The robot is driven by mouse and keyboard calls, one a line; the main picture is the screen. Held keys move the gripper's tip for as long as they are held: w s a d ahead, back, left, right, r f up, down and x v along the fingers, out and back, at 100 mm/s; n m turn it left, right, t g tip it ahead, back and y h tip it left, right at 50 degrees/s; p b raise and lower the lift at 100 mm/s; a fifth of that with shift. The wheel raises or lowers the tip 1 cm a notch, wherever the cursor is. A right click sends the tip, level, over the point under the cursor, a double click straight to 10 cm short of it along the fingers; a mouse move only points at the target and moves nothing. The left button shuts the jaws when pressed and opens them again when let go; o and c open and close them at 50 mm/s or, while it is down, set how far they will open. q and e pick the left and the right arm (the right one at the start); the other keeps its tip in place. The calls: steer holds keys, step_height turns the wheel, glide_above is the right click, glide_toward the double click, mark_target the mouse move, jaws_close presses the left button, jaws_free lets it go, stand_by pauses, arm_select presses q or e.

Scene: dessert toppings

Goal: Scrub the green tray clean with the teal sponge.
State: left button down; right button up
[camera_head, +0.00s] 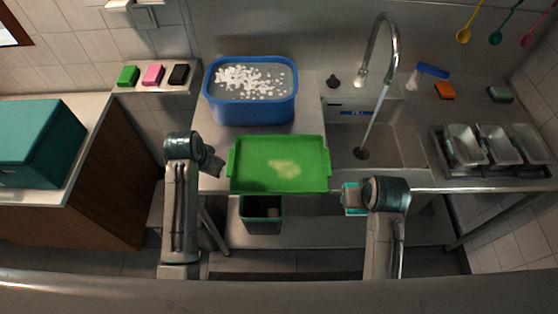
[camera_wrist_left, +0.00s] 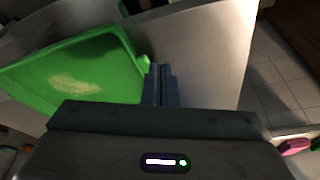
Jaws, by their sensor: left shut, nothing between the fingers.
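The green tray (camera_head: 240,180) lies at the front of the metal counter, with a pale yellowish stain (camera_head: 284,169) on its floor. It also shows at the left of the left wrist view (camera_wrist_left: 120,65). My left gripper (camera_head: 217,167) is at the tray's left edge; its fingers (camera_wrist_left: 160,84) are shut with nothing between them. My right gripper (camera_head: 357,197) is low, just right of the tray's front right corner. It appears shut on a teal block, the teal sponge (camera_head: 349,187), partly hidden by the gripper.
A blue tub (camera_head: 252,112) of water with white foam stands behind the tray. A sink (camera_head: 400,135) with a running tap (camera_head: 384,45) is to the right, beside a dish rack (camera_head: 490,165). A dark bin (camera_head: 262,222) stands below the tray. Sponges lie on the left shelf (camera_head: 153,87).

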arm_select(q)
steer(key=r+m, duration=0.2)
glide_above(233, 160)
steer(key=shift+s+a+h, duration=0.3)
steer(key=shift+f, duration=2.4)
steer(key=shift+f, duration=0.5)
steer(key=shift+r, duration=0.1)
steer(key=shift+r, duration=2.95)
